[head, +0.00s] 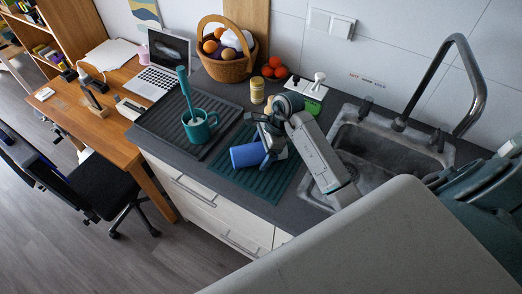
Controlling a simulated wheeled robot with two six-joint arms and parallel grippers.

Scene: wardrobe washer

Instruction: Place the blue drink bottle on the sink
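The blue drink bottle (246,155) lies on its side over the green ribbed drying mat (238,183), with its blue end toward the left. My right gripper (268,143) is at the bottle's right end, its fingers close to or around it. The gripper and arm hide part of that end, so I cannot tell whether the fingers are closed on it. The sink (385,150) is a grey basin set in the counter to the right of my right gripper, with a tall curved tap behind it. My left gripper is not in view.
A teal mug (198,126) with a utensil stands on a dark mat at the left. A fruit basket (228,62), a small jar (257,90), red tomatoes (274,69) and a white tray (312,90) stand along the back. My arm crosses the counter left of the sink.

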